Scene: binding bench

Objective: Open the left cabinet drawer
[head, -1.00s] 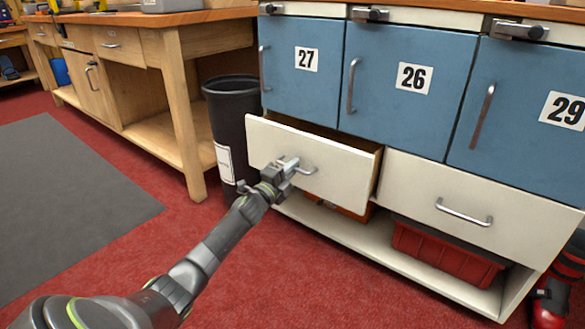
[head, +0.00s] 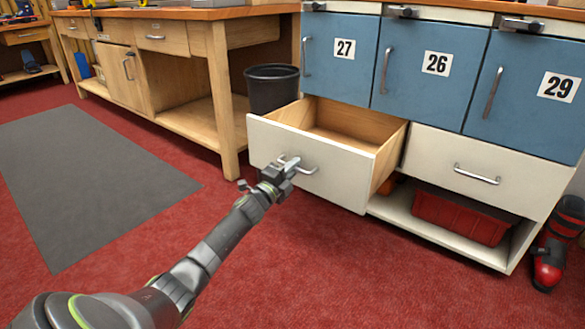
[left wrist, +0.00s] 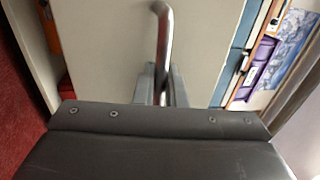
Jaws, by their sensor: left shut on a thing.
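The left cabinet drawer (head: 345,185) has a white front and a wooden inside that looks empty. It stands well out from the cabinet below the blue doors. My left gripper (head: 284,172) is shut on the drawer's metal handle (head: 304,168). In the left wrist view the handle (left wrist: 162,40) runs down between my left gripper's fingers (left wrist: 160,88), with the pale drawer front (left wrist: 210,50) behind. My right gripper is not in view.
The right drawer (head: 480,175) is closed. A red bin (head: 460,218) sits on the low shelf under it. A black trash can (head: 272,88) stands behind the open drawer, near a wooden workbench (head: 222,100). The red floor ahead is clear.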

